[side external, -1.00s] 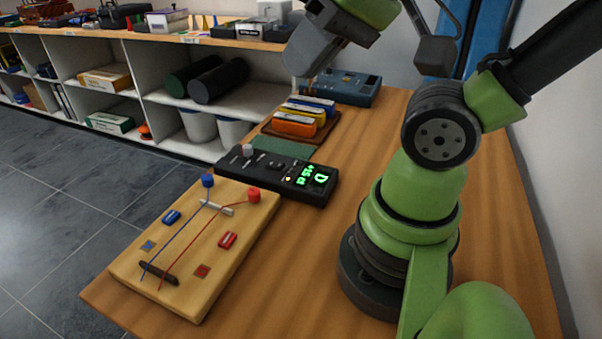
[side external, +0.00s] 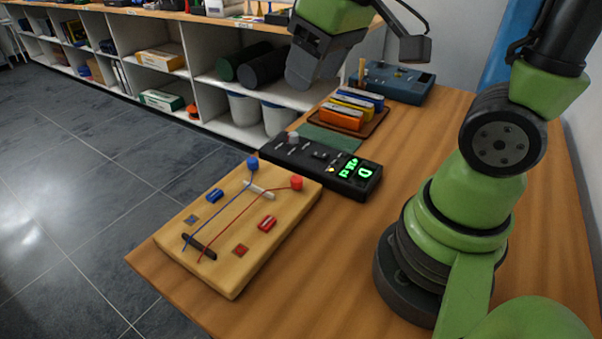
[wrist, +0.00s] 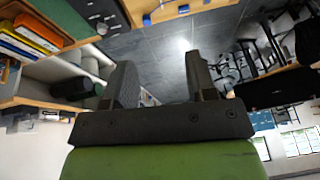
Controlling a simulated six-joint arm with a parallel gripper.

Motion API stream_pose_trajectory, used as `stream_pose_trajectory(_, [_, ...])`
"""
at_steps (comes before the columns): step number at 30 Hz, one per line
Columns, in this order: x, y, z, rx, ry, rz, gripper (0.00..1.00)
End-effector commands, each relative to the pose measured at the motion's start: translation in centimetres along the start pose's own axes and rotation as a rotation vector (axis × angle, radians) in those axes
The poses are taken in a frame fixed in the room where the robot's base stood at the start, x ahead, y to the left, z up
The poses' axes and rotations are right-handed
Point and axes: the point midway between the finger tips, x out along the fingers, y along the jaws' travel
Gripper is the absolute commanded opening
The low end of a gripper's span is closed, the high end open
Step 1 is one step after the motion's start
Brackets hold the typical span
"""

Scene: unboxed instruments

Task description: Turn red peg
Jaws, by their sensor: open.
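A wooden board (side external: 225,275) lies on the table with a blue string and a red string stretched along it. The red peg (side external: 297,183) stands upright at its far right corner, and the blue peg (side external: 252,163) stands left of it. Red and blue blocks sit on the board. My gripper (side external: 300,84) is raised well above and beyond the pegs, touching nothing. The wrist view shows its two dark fingers (wrist: 160,65) apart and empty.
A black device (side external: 345,181) with a lit green display stands just beyond the board. Behind it are a green mat (side external: 325,138), a tray with orange, yellow and blue items (side external: 342,118), and a blue-grey box (side external: 397,82). Shelves (side external: 205,65) stand behind the table.

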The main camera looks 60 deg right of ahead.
Motion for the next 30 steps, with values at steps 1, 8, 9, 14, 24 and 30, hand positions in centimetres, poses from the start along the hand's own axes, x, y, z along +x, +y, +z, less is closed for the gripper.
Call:
stream_pose_trajectory(1, [1.8,0.6,-0.6,-0.048,-0.058,0.014,0.52])
stream_pose_trajectory(8, [9.3,3.0,-1.6,-0.287,-0.253,0.028,0.52])
stream_pose_trajectory(9, [10.4,3.4,-1.6,-0.319,-0.279,0.024,0.52])
stream_pose_trajectory(14, [13.3,4.2,-1.1,-0.407,-0.346,0.009,0.52])
stream_pose_trajectory(24, [17.2,4.7,0.3,-0.432,-0.369,0.001,0.52])
stream_pose_trajectory(30, [20.6,5.0,1.6,-0.430,-0.368,0.001,0.52])
